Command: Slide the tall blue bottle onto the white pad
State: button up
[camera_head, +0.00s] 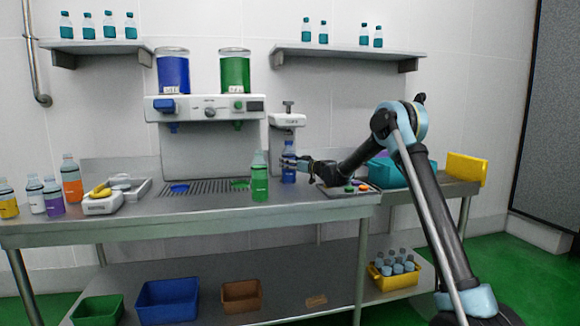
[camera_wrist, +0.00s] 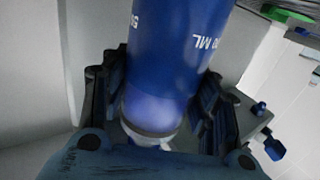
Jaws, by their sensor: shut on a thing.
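The tall blue bottle (camera_head: 289,173) stands upright at the back of the steel counter, below the white capping head. My gripper (camera_head: 296,162) reaches it from the right and is shut around its upper part. In the wrist view the blue bottle (camera_wrist: 178,50) fills the space between the fingers of my gripper (camera_wrist: 158,108), with white lettering on its side. I cannot make out the white pad in either view; the bottle's base area is small and partly unclear.
A green bottle (camera_head: 260,178) stands just left of the blue one, close by. The capping head (camera_head: 287,120) is above. A control panel (camera_head: 349,189) with coloured buttons lies to the right, under my arm. The dispenser (camera_head: 205,109) and drip grate (camera_head: 204,187) are to the left.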

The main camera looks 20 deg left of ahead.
aim_at(290, 142)
jog(key=o, duration=1.6)
jog(key=shift+r, duration=0.1)
notch_tip(290, 142, up, 10)
jog(key=shift+f, duration=0.25)
jog(key=shift+s+d+r, duration=0.1)
jog(key=shift+d+r, duration=0.05)
jog(key=shift+d, duration=0.15)
jog(key=shift+v, duration=3.2)
